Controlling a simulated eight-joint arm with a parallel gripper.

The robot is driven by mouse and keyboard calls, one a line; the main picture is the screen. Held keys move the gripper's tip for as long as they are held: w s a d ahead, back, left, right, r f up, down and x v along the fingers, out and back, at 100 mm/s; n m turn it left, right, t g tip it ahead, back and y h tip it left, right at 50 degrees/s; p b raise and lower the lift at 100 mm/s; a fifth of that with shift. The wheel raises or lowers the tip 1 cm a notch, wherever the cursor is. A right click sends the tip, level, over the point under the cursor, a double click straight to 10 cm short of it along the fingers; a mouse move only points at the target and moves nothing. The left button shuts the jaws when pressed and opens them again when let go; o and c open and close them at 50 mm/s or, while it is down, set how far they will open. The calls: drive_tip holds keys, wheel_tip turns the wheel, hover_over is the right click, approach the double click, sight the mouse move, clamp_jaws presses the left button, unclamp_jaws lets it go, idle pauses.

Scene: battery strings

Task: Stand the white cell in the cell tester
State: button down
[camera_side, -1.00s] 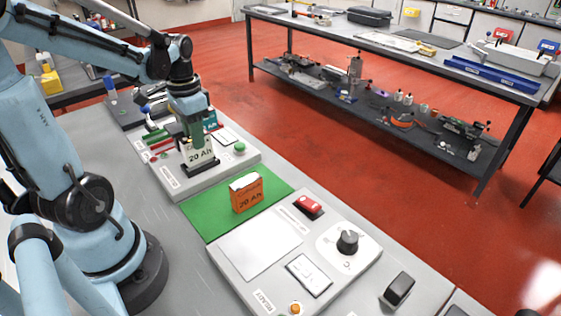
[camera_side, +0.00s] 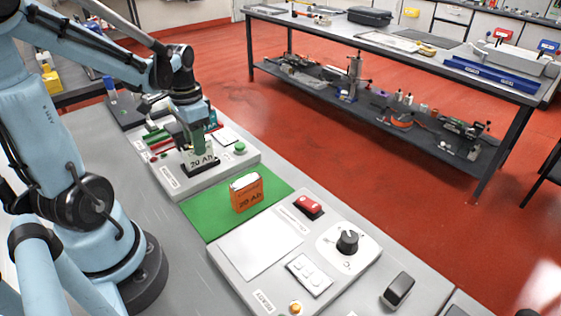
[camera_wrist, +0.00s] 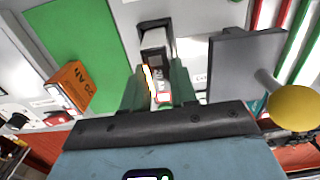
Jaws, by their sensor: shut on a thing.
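The white cell (camera_side: 201,158), labelled 20 Ah, is upright at the black socket (camera_side: 203,170) of the cell tester (camera_side: 172,182) in the side view. Its lower edge is hidden by the socket's rim, so I cannot tell if it rests on the bottom. My gripper (camera_side: 197,144) is above it, with its green fingers shut on the cell's upper part. In the wrist view the cell (camera_wrist: 162,97) sits between the two fingers, with the black socket (camera_wrist: 157,28) beyond it.
An orange 20 Ah cell (camera_side: 247,197) stands on a green mat (camera_side: 210,222) beside the tester. A grey panel with a dial (camera_side: 347,242) and a red switch (camera_side: 308,207) lies nearer. A green button (camera_side: 239,147) and red and green bars (camera_side: 160,145) are close to my gripper.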

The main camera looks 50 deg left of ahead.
drive_tip(key=shift+f, duration=0.15)
drive_tip(key=c, duration=0.8)
unclamp_jaws()
wheel_tip(320, 180, up, 12)
drive_tip(key=w+d+f+t, duration=0.1)
drive_tip(key=d+t, duration=0.1)
drive_tip(key=d, duration=0.3)
drive_tip(key=w+d+f+t, duration=0.1)
drive_tip(key=d+f+t, duration=0.1)
drive_tip(key=d, duration=0.4)
drive_tip(key=w+d+f+t, duration=0.2)
drive_tip(key=d+t, duration=0.1)
drive_tip(key=d, duration=0.2)
drive_tip(key=shift+d+f, duration=0.1)
drive_tip(key=shift+d, duration=0.2)
